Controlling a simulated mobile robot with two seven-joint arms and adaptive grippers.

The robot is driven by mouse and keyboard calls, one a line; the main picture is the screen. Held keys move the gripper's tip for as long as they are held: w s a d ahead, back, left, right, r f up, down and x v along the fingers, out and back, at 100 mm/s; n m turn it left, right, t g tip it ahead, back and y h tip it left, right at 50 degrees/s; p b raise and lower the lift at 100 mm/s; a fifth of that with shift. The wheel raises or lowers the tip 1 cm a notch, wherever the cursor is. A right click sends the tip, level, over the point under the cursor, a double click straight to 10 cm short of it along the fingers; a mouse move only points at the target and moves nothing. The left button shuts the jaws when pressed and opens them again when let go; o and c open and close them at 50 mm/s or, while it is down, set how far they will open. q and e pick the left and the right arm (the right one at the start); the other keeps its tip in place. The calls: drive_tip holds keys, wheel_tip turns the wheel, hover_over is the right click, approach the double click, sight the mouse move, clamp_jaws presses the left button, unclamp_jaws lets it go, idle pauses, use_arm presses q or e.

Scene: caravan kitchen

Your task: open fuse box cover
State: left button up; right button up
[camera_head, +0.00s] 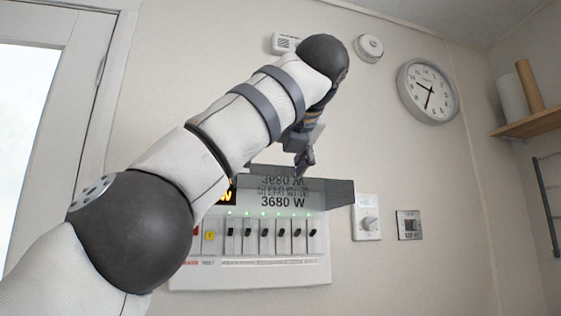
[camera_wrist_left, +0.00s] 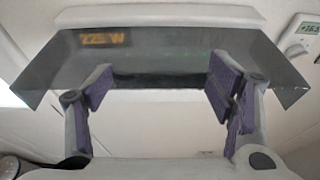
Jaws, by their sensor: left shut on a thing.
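The white fuse box (camera_head: 260,272) is mounted on the wall, with a row of several black switches and green lights. Its smoky transparent cover (camera_head: 338,190) is swung up and sticks out from the top of the box, leaving the switches exposed below. The cover (camera_wrist_left: 200,45) also spans the left wrist view, with an orange display showing through it. My left gripper (camera_head: 304,160) is at the cover, its fingers spread along the cover's near edge and shut on it. In the wrist view the left gripper (camera_wrist_left: 161,84) shows both purple-padded fingers. My right gripper is out of view.
A dial thermostat (camera_head: 367,218) and a small switch plate (camera_head: 409,225) are on the wall right of the box. A clock (camera_head: 428,91) and a wooden shelf (camera_head: 530,124) are farther right. A door (camera_head: 62,80) stands at the left.

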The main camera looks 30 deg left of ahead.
use_arm(q)
drive_tip(key=shift+w+a+f, duration=0.25)
drive_tip(key=shift+w+f, duration=0.05)
drive_tip(key=shift+f, duration=0.25)
drive_tip(key=o, duration=1.5)
drive_tip(key=shift+c, duration=0.2)
drive_tip(key=shift+o, duration=1.1)
drive_tip(key=shift+w+a, duration=0.2)
drive_tip(key=shift+a, duration=0.1)
drive_tip(key=shift+s+d+r, duration=0.3)
drive_tip(key=v, duration=1.1)
drive_tip(key=shift+d, duration=0.25)
drive_tip(key=shift+s+r, duration=0.1)
drive_tip(key=shift+r, duration=0.05)
drive_tip(key=shift+c, duration=0.6)
